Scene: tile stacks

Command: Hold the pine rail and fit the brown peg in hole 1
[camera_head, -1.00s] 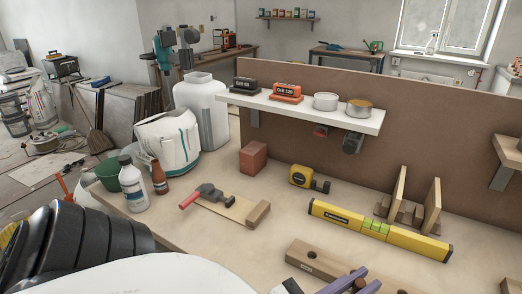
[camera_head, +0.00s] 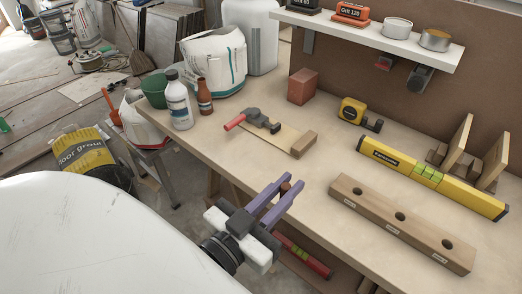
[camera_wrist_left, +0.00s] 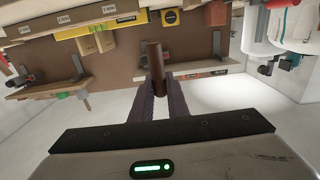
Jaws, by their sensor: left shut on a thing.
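The pine rail (camera_head: 375,215) lies on the workbench, right of centre in the head view, with three dark holes along its top and small labels on its near side. The labels are too small to read surely. Nothing is in the holes. My left gripper (camera_head: 284,192) is shut on the brown peg (camera_head: 285,186), near the bench's front edge, left of the rail and apart from it. In the left wrist view, the peg (camera_wrist_left: 156,59) sticks out between the purple fingers. The rail (camera_wrist_left: 50,39) shows at upper left there. My right gripper is not in view.
A yellow level (camera_head: 395,160) lies behind the rail, near wooden uprights (camera_head: 458,142). The bench top (camera_head: 320,160) left of the rail is clear.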

